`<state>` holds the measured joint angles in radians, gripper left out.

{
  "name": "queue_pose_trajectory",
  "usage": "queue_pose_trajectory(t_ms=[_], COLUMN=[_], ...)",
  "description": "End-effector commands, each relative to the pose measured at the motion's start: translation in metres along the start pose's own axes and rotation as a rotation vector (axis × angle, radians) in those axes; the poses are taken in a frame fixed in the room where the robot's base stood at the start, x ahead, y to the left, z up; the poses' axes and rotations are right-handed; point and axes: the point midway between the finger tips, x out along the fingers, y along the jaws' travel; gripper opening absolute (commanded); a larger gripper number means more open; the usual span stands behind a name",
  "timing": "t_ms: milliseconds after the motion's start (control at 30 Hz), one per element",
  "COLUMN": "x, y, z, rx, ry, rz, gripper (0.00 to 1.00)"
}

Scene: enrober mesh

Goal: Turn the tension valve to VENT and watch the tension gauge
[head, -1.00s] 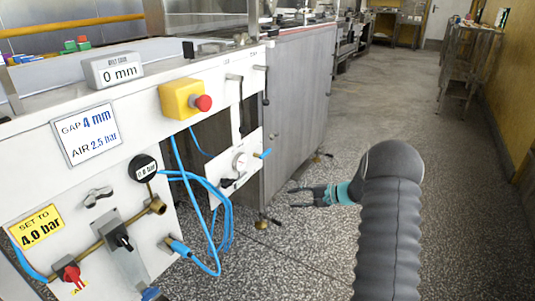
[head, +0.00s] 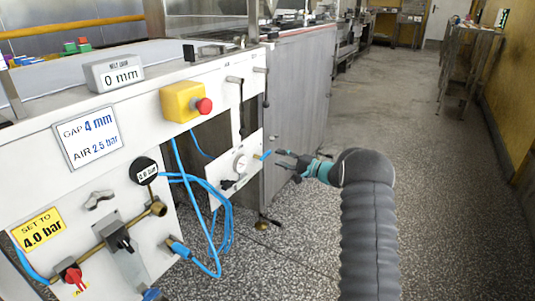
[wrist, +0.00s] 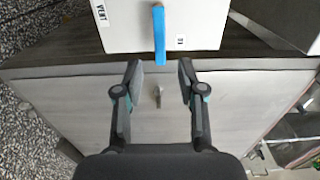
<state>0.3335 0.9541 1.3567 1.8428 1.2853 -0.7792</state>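The tension valve's blue lever (head: 263,155) sticks out at the right of a small white panel low on the machine. In the wrist view the lever (wrist: 159,35) points at me, with a VENT label (wrist: 100,12) to its left and another small label to its right. My gripper (head: 284,160) is open and empty, just right of the lever. In the wrist view its fingertips (wrist: 159,68) stand either side of the lever's near end, apart from it. The small round dial on that panel (head: 240,163), likely the tension gauge, is too small to read.
Blue hoses (head: 226,215) hang in front of the machine left of the panel. A yellow box with a red button (head: 187,101) sits above. A black round gauge (head: 144,169) and a red-handled valve (head: 73,276) are further left. The speckled floor (head: 390,125) is clear.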

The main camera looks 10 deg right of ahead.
Motion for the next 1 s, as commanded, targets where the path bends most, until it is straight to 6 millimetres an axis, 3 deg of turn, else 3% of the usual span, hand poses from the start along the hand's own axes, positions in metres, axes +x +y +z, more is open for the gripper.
queue_pose_trajectory(t_ms=[100, 300, 500, 800, 967, 1000], x=[0.024, 0.051, 0.064, 0.065, 0.065, 0.065], y=[-0.001, 0.0, -0.001, 0.0, 0.0, 0.0], z=[0.001, 0.001, 0.0, 0.0, 0.0, 0.0], rx=[-0.001, 0.0, -0.001, 0.0, 0.0, 0.0], ry=[-0.004, -0.002, -0.001, -0.001, 0.0, 0.0], rz=[0.0, 0.0, 0.0, 0.001, 0.001, 0.001], gripper=[0.4, 0.4, 0.4, 0.4, 0.0, 0.0])
